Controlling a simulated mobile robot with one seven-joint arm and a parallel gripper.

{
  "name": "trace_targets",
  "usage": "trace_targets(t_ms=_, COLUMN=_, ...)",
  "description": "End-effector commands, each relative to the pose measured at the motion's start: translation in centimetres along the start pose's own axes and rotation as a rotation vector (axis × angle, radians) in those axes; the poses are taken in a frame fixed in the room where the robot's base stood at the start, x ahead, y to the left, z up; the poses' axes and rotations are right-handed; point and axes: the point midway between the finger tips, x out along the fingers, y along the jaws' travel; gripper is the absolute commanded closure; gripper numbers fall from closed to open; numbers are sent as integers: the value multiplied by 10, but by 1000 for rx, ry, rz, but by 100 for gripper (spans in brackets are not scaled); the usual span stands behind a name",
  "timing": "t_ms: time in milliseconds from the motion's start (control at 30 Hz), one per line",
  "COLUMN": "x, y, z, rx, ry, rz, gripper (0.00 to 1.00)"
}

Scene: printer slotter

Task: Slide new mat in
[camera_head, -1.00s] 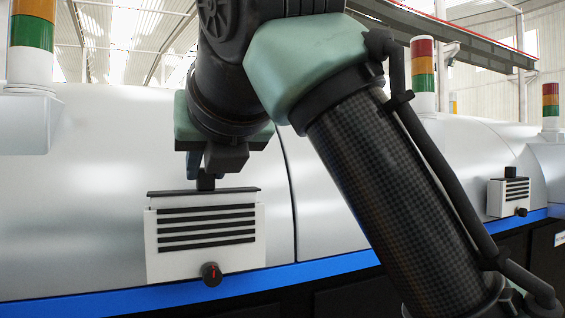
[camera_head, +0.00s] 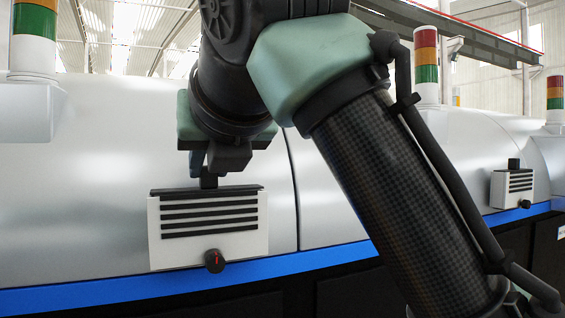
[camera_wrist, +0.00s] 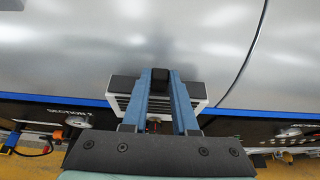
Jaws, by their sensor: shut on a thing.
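A white slotted box (camera_head: 157,236) is mounted on the front of the grey machine in the head view. Several dark slats cross its face, and a dial (camera_head: 214,261) sits at its lower edge. The mat shows as a black top bar (camera_head: 240,190) with a small black handle (camera_head: 208,179). The bar lies at the box's top edge; anything below it is hidden. My gripper (camera_head: 210,168) is above the box, shut on the handle. In the wrist view, my gripper's blue fingers (camera_wrist: 161,84) flank the black handle (camera_wrist: 160,74), with the box's slatted face (camera_wrist: 195,91) behind them.
The curved grey machine body (camera_head: 90,190) stands close behind my gripper, with a blue stripe (camera_head: 110,295) below. A similar box (camera_head: 512,189) is farther right. Signal lights (camera_head: 33,45) rise from the machine top. In the wrist view, a "SECTION 2" panel (camera_wrist: 72,112) is at lower left.

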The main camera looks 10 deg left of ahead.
Motion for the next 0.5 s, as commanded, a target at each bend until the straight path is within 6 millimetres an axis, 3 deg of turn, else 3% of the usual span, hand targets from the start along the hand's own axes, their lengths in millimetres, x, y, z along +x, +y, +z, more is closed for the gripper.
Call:
trace_targets(t_ms=433, x=1, y=0, z=-3, rx=0, ry=1, rz=0, gripper=100)
trace_targets(t_ms=467, x=1, y=0, z=-3, rx=0, ry=1, rz=0, gripper=68)
trace_targets(t_ms=500, x=1, y=0, z=-3, rx=0, ry=1, rz=0, gripper=61)
